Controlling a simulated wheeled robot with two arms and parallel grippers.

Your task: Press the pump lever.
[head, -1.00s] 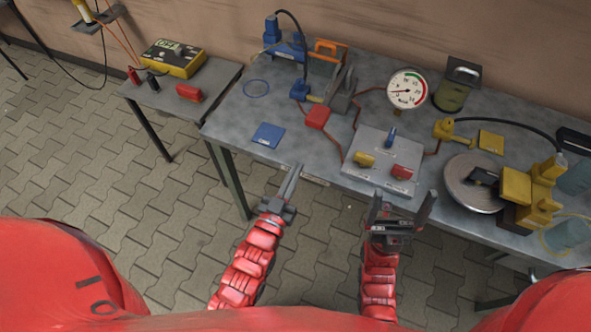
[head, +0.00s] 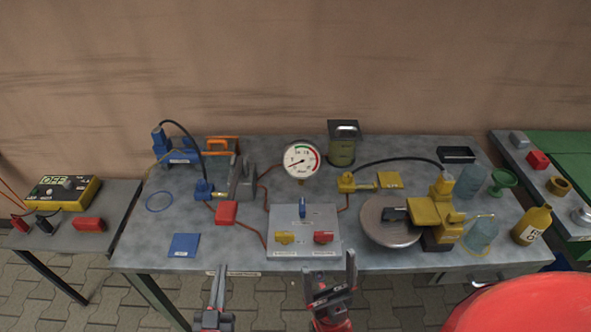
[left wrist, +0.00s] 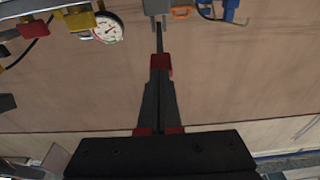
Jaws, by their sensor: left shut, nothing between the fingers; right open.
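I cannot tell for sure which part is the pump lever. A grey upright unit (head: 242,178) stands on the bench left of the gauge, with a red block (head: 227,212) in front of it. My left gripper (head: 219,270) is shut and empty, in front of the bench's front edge, below the red block in the picture and apart from it. Its closed fingers also show in the left wrist view (left wrist: 159,45). My right gripper (head: 333,268) is open and empty, near the front edge below the valve panel (head: 302,215).
The panel carries a blue, a yellow and a red handle. A gauge (head: 301,160) stands behind it. A blue pad (head: 184,245) lies front left. A round metal plate (head: 385,235) and yellow unit (head: 432,212) stand right. The bench's front strip (head: 200,264) looks clear.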

